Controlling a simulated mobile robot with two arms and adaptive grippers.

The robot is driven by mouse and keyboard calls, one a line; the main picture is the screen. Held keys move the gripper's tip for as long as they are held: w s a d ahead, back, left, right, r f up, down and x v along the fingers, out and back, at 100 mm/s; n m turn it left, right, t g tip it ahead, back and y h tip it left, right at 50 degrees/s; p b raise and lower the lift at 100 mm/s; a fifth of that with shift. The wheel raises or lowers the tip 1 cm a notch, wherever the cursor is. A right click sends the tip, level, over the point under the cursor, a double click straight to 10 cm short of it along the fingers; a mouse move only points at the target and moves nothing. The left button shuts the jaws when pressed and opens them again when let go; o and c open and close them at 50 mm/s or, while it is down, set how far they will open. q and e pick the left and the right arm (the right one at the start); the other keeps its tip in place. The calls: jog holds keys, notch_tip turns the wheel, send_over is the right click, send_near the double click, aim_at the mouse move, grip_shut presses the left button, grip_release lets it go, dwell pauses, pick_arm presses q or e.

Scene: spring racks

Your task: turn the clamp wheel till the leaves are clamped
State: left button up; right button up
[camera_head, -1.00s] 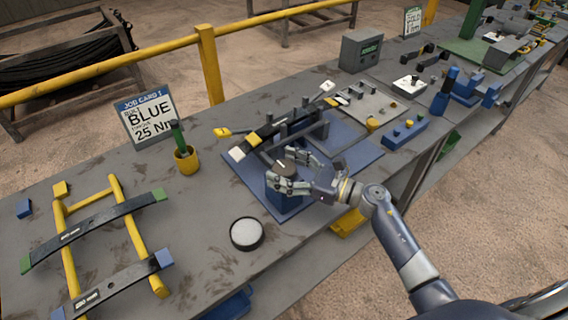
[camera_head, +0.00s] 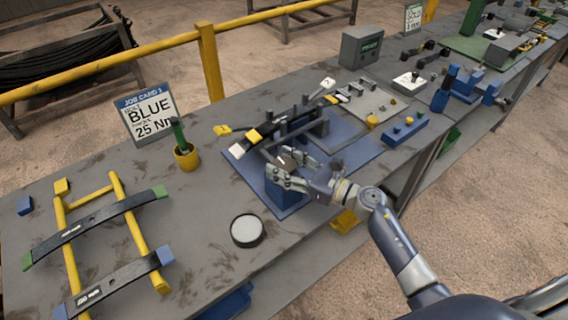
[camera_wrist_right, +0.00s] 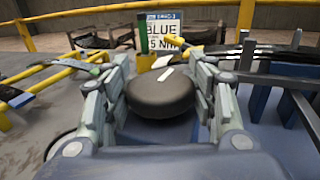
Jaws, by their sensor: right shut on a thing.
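The clamp wheel is a dark round knob (camera_wrist_right: 162,93) with a pale mark on top, in the middle of the right wrist view. It sits on a blue block (camera_head: 284,188) at the near side of the blue clamp fixture (camera_head: 345,152). My right gripper (camera_head: 286,164) is shut on the wheel, with a finger on each side of it; the fingers also show in the right wrist view (camera_wrist_right: 162,88). Dark leaves (camera_head: 268,136) with yellow and white ends lie among upright posts in the fixture behind the wheel. The fingers partly hide the wheel in the head view. My left gripper is out of view.
A yellow rack (camera_head: 128,230) with two leaves stands at the left. A job card (camera_head: 148,112) reads BLUE 25 Nm. A yellow cup (camera_head: 187,158) and a round tin (camera_head: 247,231) are left of the fixture. A blue button box (camera_head: 406,131) is to the right.

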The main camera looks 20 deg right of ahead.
jog(key=m+t+h+p, duration=0.1)
jog(key=m+h, duration=0.1)
jog(key=h, duration=0.1)
jog(key=m+t+h+p, duration=0.1)
jog(key=m+t+h, duration=0.1)
jog(key=h, duration=0.1)
jog(key=shift+r+m+t+h, duration=0.1)
jog(key=shift+m+t+h, duration=0.2)
jog(key=shift+m, duration=0.1)
jog(key=shift+m+t+h, duration=0.4)
jog(key=shift+m+h, duration=1)
jog(key=shift+h, duration=0.7)
jog(key=o, duration=1.1)
jog(key=s, duration=1.2)
jog(key=shift+d, duration=0.2)
jog(key=shift+h, duration=0.3)
